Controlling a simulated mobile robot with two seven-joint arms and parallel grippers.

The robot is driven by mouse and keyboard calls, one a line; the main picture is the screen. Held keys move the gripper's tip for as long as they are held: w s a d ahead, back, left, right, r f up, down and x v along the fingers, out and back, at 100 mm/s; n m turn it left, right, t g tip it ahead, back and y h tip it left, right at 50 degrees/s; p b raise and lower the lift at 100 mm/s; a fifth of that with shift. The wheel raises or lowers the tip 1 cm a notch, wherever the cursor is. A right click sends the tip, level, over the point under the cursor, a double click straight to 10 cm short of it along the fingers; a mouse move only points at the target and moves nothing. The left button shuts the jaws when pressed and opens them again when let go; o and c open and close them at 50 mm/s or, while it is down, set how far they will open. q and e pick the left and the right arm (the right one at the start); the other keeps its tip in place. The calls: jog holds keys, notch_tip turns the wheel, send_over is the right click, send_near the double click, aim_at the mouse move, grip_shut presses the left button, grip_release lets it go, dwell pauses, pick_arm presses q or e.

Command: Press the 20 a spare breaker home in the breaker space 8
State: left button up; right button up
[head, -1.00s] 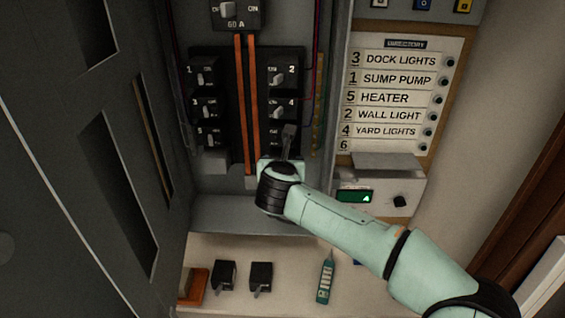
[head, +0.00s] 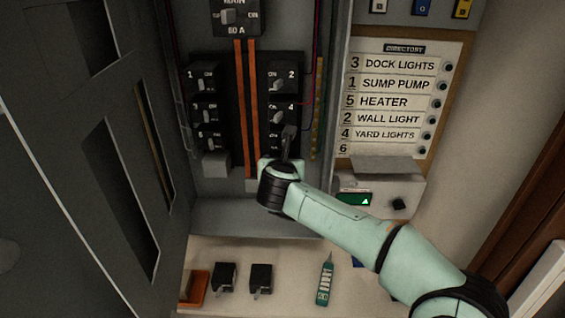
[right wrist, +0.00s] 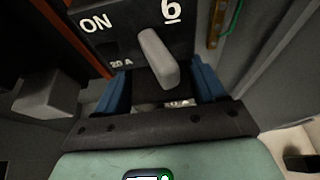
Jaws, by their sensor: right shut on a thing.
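My right gripper (head: 286,150) is at the foot of the right breaker column, below breaker 6. In the right wrist view its two blue fingers (right wrist: 162,84) are shut on a dark breaker (right wrist: 148,90), mostly hidden, with a pale label partly showing between them. I take it for the 20 A spare breaker. It sits directly below breaker 6 (right wrist: 118,22), whose grey lever overhangs it. Breaker space 8 is covered by the gripper and the held breaker, so I cannot tell whether the breaker is fully seated. My left gripper is not in view.
Two black breakers (head: 224,276) (head: 261,279), an orange block (head: 194,288) and a teal meter (head: 325,280) lie on the shelf below. A grey blank (head: 216,164) is under breaker 5. The open panel door (head: 60,200) stands left; the directory board (head: 400,100) is right.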

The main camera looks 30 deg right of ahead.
jog(key=shift+w+d+r+p, duration=0.1)
jog(key=shift+w+d+p, duration=0.35)
jog(key=shift+w, duration=0.1)
jog(key=o, duration=1.3)
jog(key=shift+s, duration=0.1)
jog(key=shift+w+a, duration=0.1)
jog(key=shift+w, duration=0.15)
jog(key=shift+s+a+b, duration=0.35)
jog(key=shift+s+b, duration=0.1)
jog(key=shift+s, duration=0.2)
jog(key=shift+s+a+b, duration=0.35)
jog(key=shift+s+b, duration=0.05)
jog(key=shift+s, duration=0.2)
jog(key=shift+s+a+b, duration=0.25)
jog(key=shift+s+a, duration=0.05)
jog(key=shift+s, duration=0.25)
jog(key=shift+s+a+b, duration=0.25)
jog(key=shift+s+a, duration=0.05)
jog(key=shift+s, duration=0.2)
